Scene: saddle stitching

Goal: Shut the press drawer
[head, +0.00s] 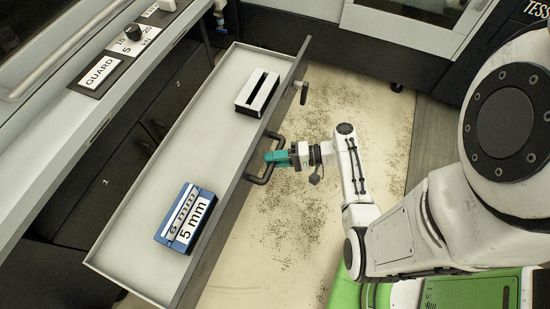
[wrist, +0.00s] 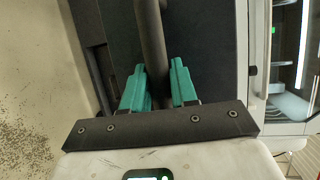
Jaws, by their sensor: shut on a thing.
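The press drawer (head: 150,215) is pulled far out and open in the head view. Its dark handle (head: 265,178) is a bar on the front panel. My gripper (head: 272,156) with teal fingers is at the handle from the outside of the drawer. In the wrist view the teal fingers (wrist: 160,85) stand on both sides of the dark handle bar (wrist: 152,40), shut on it. The drawer front (wrist: 205,35) is the dark panel behind the fingers.
In the drawer lie a blue box marked 5 mm (head: 186,217) and a white block with a dark slot (head: 257,93). A latch-like knob (head: 303,92) sticks out near the drawer's far corner. A ledge with a GUARD label (head: 98,73) runs along the left. The stained floor (head: 345,105) is clear.

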